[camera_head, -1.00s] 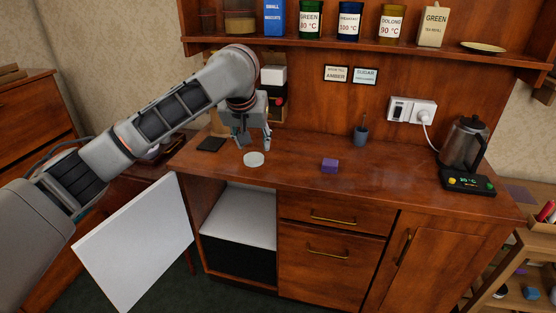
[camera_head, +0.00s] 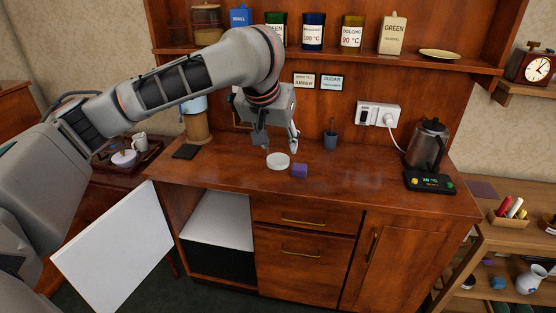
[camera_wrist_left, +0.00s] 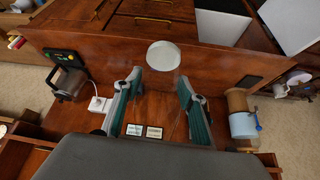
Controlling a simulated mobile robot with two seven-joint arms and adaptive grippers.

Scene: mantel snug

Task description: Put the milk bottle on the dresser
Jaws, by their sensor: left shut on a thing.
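My left gripper (camera_head: 276,142) points down over the dresser top (camera_head: 350,185). Its fingers stand apart, gripping something mostly hidden or see-through. A white round disc (camera_head: 278,161) shows just below the fingertips, and in the left wrist view the same disc (camera_wrist_left: 163,55) lies just beyond and between them. I take it for part of the milk bottle; no neck or label can be made out. Whether it touches the wood is unclear. In the wrist view the left gripper's (camera_wrist_left: 160,80) fingers frame it. My right gripper is not in view.
A purple cube (camera_head: 299,171) is close right of the disc. A dark cup (camera_head: 330,141), a kettle (camera_head: 427,145) and a dark flat pad (camera_head: 186,152) also stand on top. A white door (camera_head: 115,248) hangs open at lower left. The front right of the top is bare.

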